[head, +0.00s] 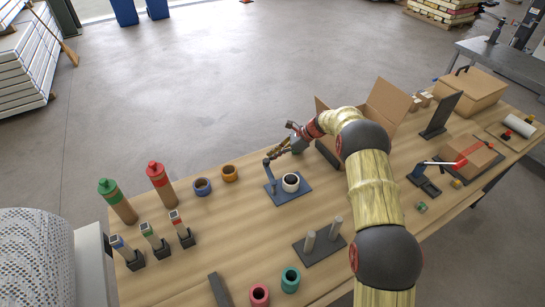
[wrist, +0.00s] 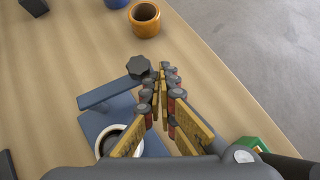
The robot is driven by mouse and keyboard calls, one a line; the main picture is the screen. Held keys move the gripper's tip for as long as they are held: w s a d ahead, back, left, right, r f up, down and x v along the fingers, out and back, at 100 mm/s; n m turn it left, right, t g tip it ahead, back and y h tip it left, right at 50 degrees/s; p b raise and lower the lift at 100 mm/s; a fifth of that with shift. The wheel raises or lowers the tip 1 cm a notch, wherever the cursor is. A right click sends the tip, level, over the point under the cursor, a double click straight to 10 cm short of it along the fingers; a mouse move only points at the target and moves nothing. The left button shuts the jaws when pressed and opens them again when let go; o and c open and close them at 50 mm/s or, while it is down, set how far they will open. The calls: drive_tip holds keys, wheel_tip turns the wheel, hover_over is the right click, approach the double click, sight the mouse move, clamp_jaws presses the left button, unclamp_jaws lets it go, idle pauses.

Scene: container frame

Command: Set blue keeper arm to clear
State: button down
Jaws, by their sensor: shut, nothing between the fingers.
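The blue keeper arm (head: 269,173) stands on a dark blue base plate (head: 296,198), beside a white ring-shaped piece (head: 291,182) with a dark inside. In the wrist view the keeper arm (wrist: 108,94) is a flat blue bar with a black lobed knob (wrist: 138,67) at one end. It lies beside the white piece (wrist: 121,141), not visibly across it. My gripper (head: 273,155) is shut and empty, close to the knob. In the wrist view my fingertips (wrist: 162,76) are just right of the knob; I cannot tell whether they touch it.
An orange ring (head: 229,173) and a blue ring (head: 202,186) stand left of the plate. An open cardboard box (head: 380,105) is behind my arm. Two grey posts (head: 322,238) stand in front. The wooden table (head: 240,225) has free room between these things.

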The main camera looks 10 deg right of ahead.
drive_tip(key=v, duration=1.1)
